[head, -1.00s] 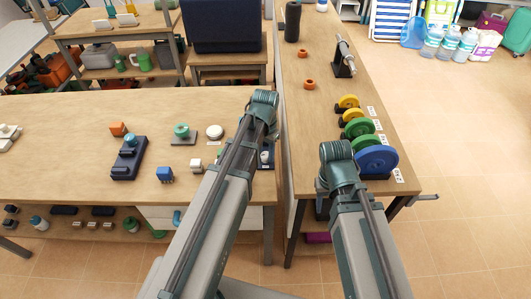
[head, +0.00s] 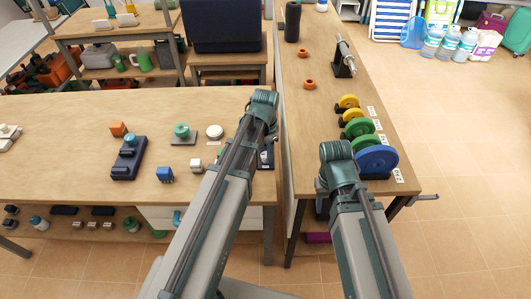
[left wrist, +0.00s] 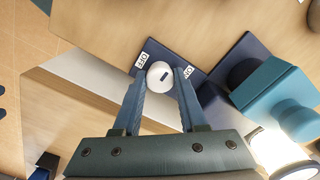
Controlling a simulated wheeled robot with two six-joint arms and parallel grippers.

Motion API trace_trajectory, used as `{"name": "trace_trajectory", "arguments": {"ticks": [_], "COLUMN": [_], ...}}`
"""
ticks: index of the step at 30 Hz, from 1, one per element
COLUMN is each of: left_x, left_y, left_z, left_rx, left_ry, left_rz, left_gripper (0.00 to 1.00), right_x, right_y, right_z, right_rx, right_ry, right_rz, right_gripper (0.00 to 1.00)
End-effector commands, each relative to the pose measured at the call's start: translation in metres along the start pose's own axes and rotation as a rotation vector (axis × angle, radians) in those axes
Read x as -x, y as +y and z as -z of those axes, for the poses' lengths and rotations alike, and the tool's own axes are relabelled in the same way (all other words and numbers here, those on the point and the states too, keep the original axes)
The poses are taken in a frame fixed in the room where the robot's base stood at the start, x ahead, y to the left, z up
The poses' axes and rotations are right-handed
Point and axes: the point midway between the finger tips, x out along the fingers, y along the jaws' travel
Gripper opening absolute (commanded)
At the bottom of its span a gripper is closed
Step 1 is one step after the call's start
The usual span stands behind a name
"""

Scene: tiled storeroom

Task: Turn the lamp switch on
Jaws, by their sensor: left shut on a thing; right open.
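A round white knob (left wrist: 159,75) with a short dark mark sits on a dark navy panel (left wrist: 215,75) in the left wrist view. The mark lies on the knob's side towards the ON label (left wrist: 187,72); the OFF label (left wrist: 141,65) is on the other side. My left gripper (left wrist: 160,84) is shut on the knob, one finger at each side. A teal block with a rounded knob (left wrist: 285,100) stands beside it, with a bright white glow (left wrist: 280,150) near it. In the head view my left arm hides most of the panel. My right gripper is hidden behind its own arm.
Coloured weight plates (head: 377,159) stand on the right bench beside my right arm.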

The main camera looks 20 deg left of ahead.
Motion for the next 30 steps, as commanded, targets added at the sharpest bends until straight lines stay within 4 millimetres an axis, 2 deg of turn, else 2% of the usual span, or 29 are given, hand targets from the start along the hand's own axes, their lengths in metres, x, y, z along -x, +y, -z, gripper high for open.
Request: {"name": "trace_trajectory", "arguments": {"ticks": [4,5,9,22,30], "left_x": [0.0,0.0,0.0,0.004,0.029], "left_y": [0.0,0.0,0.0,0.0,0.0], "left_z": [0.0,0.0,0.0,0.0,0.0], "left_rx": [-0.002,-0.002,-0.001,0.0,0.0], "left_ry": [-0.001,-0.001,0.0,0.0,0.0], "left_rz": [0.0,0.0,0.0,0.0,0.0], "left_gripper": [0.0,0.47,0.71,0.71,0.71], "right_x": [0.0,0.0,0.0,0.004,0.028], "right_y": [0.0,0.0,0.0,0.0,0.003], "right_z": [0.0,0.0,0.0,0.0,-0.002], "right_rx": [0.0,0.0,0.0,0.0,0.0], "right_ry": [0.0,0.0,0.0,0.0,0.0], "right_rz": [0.0,0.0,0.0,0.0,0.0], "right_gripper": [0.5,0.5,0.5,0.5,0.5]}}
